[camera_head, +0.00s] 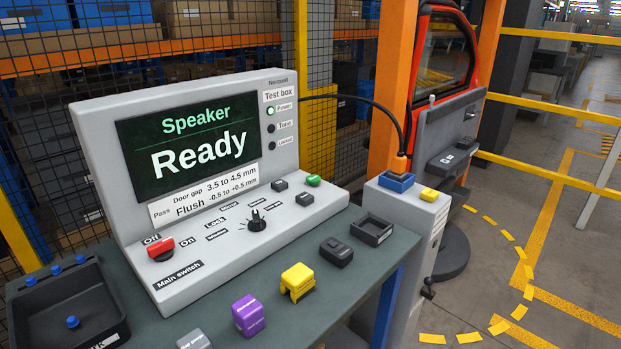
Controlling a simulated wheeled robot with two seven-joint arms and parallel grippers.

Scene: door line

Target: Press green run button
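The green button (314,180) sits at the right end of the sloped panel of the grey test box (290,95). It looks unobstructed, and its label is too small to read. The test box screen (187,137) reads "Speaker Ready" in green and white. The red main switch (160,247) is at the panel's left, between the Off and On labels. Neither of my grippers is in view.
On the dark table (235,288) are a purple block (248,316), a yellow block (297,282), a black device (336,251), an empty black tray (372,229) and a black bin (70,318) with blue pegs. A grey pedestal (408,204) and car door (447,130) stand right.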

